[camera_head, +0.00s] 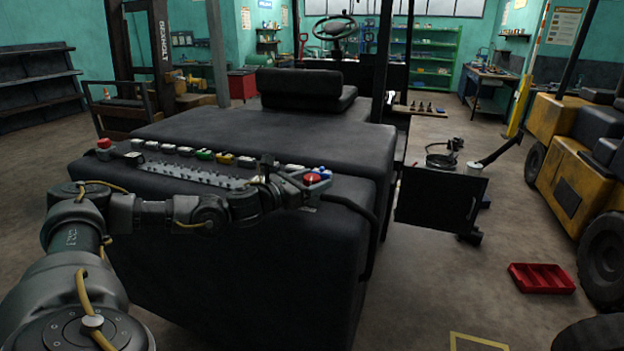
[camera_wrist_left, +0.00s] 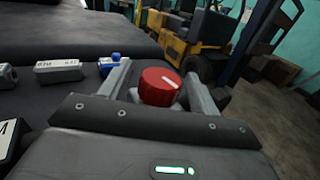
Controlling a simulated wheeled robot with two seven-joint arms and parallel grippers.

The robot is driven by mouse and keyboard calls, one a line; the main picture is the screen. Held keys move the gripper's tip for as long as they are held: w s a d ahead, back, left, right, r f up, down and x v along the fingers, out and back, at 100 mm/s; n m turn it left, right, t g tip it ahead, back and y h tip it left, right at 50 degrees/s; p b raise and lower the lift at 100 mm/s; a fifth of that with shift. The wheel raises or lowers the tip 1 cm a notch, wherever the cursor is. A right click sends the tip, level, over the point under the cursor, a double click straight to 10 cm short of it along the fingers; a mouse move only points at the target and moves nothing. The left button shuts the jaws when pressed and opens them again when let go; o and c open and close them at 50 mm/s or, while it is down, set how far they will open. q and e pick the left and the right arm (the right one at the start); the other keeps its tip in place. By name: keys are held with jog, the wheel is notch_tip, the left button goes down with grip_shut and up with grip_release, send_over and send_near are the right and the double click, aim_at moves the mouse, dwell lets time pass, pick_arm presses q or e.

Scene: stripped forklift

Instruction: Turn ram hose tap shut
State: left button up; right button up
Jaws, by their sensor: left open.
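A round red knob (camera_wrist_left: 160,87) with a white line on its top sits between the two fingers of my left gripper (camera_wrist_left: 160,74) in the left wrist view. The fingers are apart, with a gap visible on the left side of the knob; contact on the right is unclear. In the head view the red knob (camera_head: 313,178) shows at the right end of the row on the dark truck body, with my left gripper (camera_head: 299,182) around it. A small blue fitting (camera_wrist_left: 109,62) stands just left of the fingers. No label shows which one is the ram hose tap. My right gripper is not in view.
A row of labelled blocks and coloured switches (camera_head: 204,155) runs along the truck body (camera_head: 270,265), with another red button (camera_head: 104,143) at its left end. A black hose (camera_head: 352,207) droops at the right edge. A red tray (camera_head: 542,278) lies on the floor.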

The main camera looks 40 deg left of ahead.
pick_arm(q)
jog(key=shift+c, duration=0.4)
jog(key=c, duration=0.9)
jog(key=shift+a+f+m+h+b, duration=0.1)
jog(key=shift+m+h+b, duration=0.2)
jog(key=shift+h+b, duration=0.2)
jog(key=shift+o, duration=0.2)
jog(key=shift+m+g+h+b, duration=0.4)
jog(key=shift+m+h+b, duration=0.3)
jog(key=shift+h+b, duration=0.3)
jog(key=shift+m+g+h+b, duration=0.35)
jog(key=shift+m+h, duration=0.25)
jog(key=shift+h, duration=0.1)
jog(key=shift+r, duration=0.2)
jog(key=o, duration=0.9)
jog(key=shift+o, duration=0.2)
